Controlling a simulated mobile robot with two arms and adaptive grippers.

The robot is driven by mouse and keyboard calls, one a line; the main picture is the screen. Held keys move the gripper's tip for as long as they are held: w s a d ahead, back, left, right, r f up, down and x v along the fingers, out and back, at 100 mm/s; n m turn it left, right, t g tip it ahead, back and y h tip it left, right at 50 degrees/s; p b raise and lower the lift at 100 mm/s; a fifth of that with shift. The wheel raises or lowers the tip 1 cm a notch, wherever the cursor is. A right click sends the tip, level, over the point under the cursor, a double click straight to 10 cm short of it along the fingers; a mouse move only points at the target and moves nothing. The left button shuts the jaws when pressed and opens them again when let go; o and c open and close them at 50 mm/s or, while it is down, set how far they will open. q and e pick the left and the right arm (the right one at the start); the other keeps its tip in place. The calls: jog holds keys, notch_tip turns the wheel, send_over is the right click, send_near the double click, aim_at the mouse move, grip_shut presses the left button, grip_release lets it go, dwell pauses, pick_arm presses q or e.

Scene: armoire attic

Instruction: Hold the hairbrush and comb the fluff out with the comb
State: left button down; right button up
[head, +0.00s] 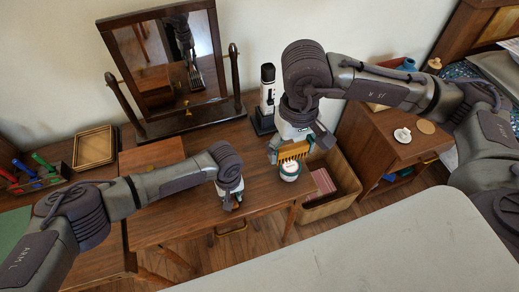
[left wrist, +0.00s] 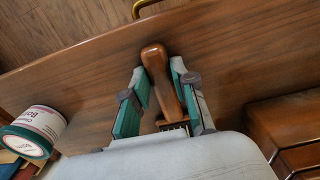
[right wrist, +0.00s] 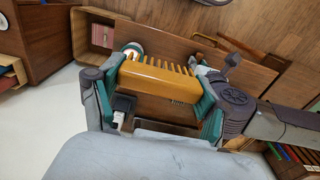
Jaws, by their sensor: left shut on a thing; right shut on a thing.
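The hairbrush (left wrist: 161,78) has a brown wooden handle and lies along the gap between the teal fingers of my left gripper (left wrist: 158,100), which is shut on it low over the table. Its bristle end is mostly hidden by the gripper body. In the head view my left gripper (head: 230,200) is at the table's front middle. My right gripper (right wrist: 160,88) is shut on the yellow comb (right wrist: 158,80), held crosswise with its teeth exposed. In the head view the comb (head: 293,152) is above the table's right end, apart from the hairbrush. I cannot make out the fluff.
A white and green jar (head: 289,171) stands on the table (head: 185,222) just under the comb. A mirror (head: 168,62) and a black-and-white device (head: 267,90) stand behind. A box (head: 330,188) is right of the table. The table's front left is clear.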

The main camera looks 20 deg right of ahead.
jog(key=shift+t, duration=0.7)
jog(key=w+a+f, duration=0.5)
jog(key=w, duration=0.1)
jog(key=w+a+f, duration=0.5)
jog(key=w+f, duration=0.1)
jog(key=w, duration=0.1)
jog(key=w+a+f, duration=0.5)
jog(key=w, duration=0.2)
jog(key=shift+w+a+f, duration=0.2)
jog(key=shift+a, duration=0.15)
jog(key=shift+f, duration=2.2)
jog(key=shift+f, duration=0.95)
jog(key=shift+s, duration=0.1)
